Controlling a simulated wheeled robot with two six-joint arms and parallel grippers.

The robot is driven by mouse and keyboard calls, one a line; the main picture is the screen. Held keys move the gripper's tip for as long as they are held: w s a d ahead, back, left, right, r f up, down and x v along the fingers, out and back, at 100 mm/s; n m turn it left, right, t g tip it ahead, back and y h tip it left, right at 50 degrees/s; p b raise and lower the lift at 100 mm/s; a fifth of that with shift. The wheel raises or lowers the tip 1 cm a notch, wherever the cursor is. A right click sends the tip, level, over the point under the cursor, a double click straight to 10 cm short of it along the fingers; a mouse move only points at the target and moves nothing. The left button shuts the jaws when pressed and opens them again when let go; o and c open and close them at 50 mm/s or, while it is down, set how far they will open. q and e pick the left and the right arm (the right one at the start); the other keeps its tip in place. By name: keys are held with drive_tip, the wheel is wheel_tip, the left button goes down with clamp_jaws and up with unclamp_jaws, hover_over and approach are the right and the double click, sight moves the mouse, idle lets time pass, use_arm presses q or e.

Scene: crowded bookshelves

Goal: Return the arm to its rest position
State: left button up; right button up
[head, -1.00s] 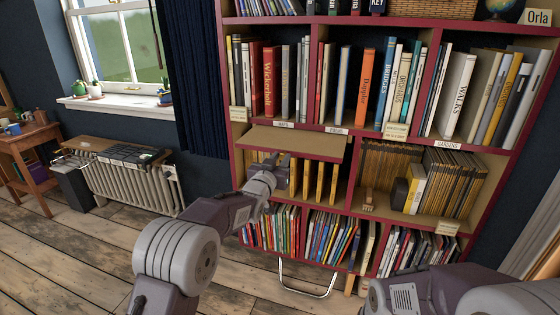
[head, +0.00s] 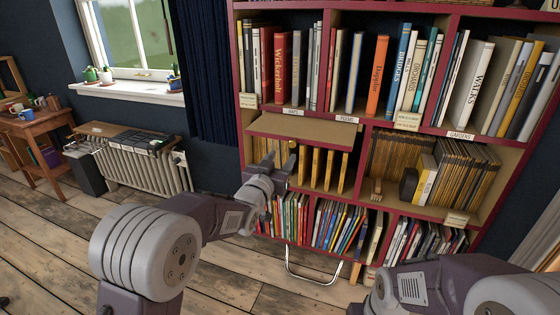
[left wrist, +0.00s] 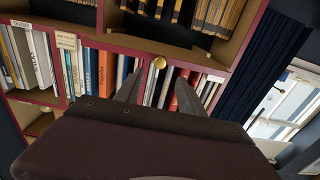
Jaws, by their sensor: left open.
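My left arm reaches in from the left in the head view. Its gripper (head: 286,163) is in front of the middle shelf row, below a tan panel (head: 303,129) that juts out from the bookcase. In the left wrist view the two dark fingers (left wrist: 158,94) stand apart with nothing held between them. A small round brass knob (left wrist: 160,63) shows beyond the fingers, in the gap between them. My right arm shows only as links at the bottom right of the head view; its gripper is out of view.
The red-edged bookcase (head: 352,122) is full of books and yellow folders (head: 318,168). A radiator (head: 147,166) and a small wooden table (head: 38,130) are at left. The plank floor (head: 50,245) is open there.

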use_arm(q)
drive_tip(key=shift+s+a, duration=0.1)
drive_tip(key=shift+s, duration=0.2)
